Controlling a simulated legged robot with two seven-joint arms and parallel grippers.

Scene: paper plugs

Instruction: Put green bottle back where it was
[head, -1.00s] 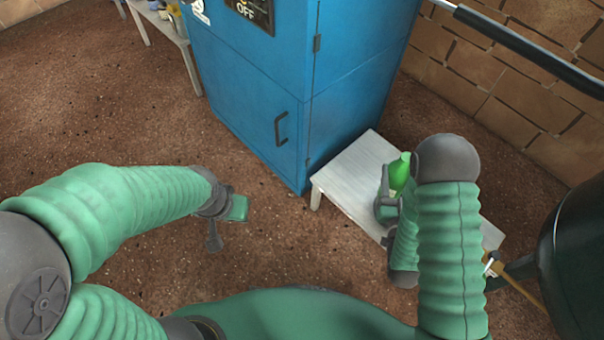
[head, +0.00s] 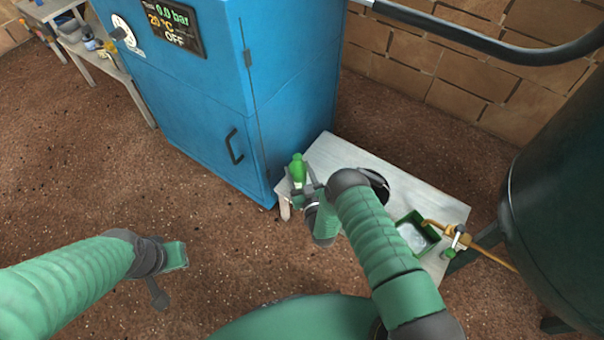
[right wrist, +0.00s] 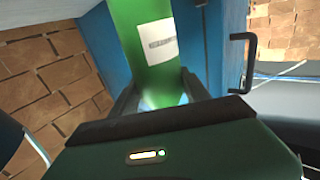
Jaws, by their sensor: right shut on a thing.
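The green bottle (head: 297,168) is upright in my right gripper (head: 305,190), over the left end of the low white table (head: 345,157). In the right wrist view the green bottle (right wrist: 150,35), with a white label, stands between the two fingers of my right gripper (right wrist: 160,95), which are shut on it. Whether its base touches the table is hidden. My left gripper (head: 175,255) is at the lower left above the brown floor, away from the bottle. Its fingers are too small and turned to tell their opening.
A blue cabinet (head: 215,100) with a handle and display stands just left of the table. A green square container (head: 415,232) and a dark round thing (head: 374,183) are on the table. A dark tank (head: 560,190) is at the right. A shelf (head: 110,68) with items is far left.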

